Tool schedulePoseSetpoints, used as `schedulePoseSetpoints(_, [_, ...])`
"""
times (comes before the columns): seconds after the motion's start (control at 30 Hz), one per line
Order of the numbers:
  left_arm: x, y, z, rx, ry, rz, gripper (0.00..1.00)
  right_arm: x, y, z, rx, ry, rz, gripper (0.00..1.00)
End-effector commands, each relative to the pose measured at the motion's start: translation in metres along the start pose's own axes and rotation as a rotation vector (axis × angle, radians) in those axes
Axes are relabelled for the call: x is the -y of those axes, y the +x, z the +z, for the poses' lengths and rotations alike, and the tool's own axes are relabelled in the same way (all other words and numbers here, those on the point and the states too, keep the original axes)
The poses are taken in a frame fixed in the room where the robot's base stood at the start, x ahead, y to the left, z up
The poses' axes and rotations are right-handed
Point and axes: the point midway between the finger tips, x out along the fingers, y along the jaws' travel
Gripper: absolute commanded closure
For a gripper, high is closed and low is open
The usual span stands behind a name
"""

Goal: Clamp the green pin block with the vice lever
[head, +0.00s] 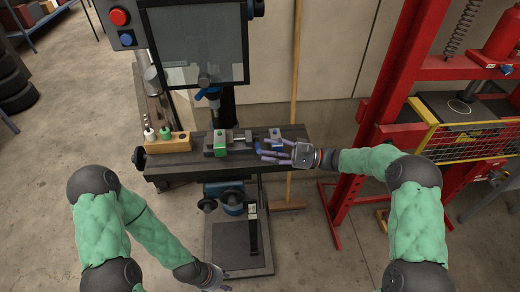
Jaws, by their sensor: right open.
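A drill press table (168,171) carries a grey vice (243,135). A green block (220,143) sits at the vice's left end, between or against its jaws; I cannot tell if it is gripped tightly. My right gripper (268,151) is at the right end of the vice, with its bluish fingers apart around the lever area. The lever is small and partly hidden there, and contact is unclear. My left gripper (222,276) hangs low near the base of the press, away from the vice; its fingers are too small to read.
A wooden holder (168,143) with a green-topped pin and white-topped pins stands at the table's left. The drill chuck (204,82) and clear guard (197,48) are above. A red press frame (385,110) stands at right.

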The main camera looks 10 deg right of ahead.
Motion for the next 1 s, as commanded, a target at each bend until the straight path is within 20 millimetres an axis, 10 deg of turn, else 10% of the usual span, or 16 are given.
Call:
schedulePoseSetpoints(0.4, [0.0,0.0,0.0,0.0,0.0,0.0,0.6,0.0,-0.071,-0.001,-0.001,0.0,-0.001,0.49])
schedulePoseSetpoints(0.83, [0.0,0.0,0.0,0.0,0.0,0.0,0.6,0.0,-0.08,0.0,0.0,0.0,0.0,0.49])
schedulePoseSetpoints(1.0, [-0.003,-0.009,0.001,0.0,0.0,0.0,0.6,0.005,-0.072,0.006,0.015,-0.032,0.03,0.97])
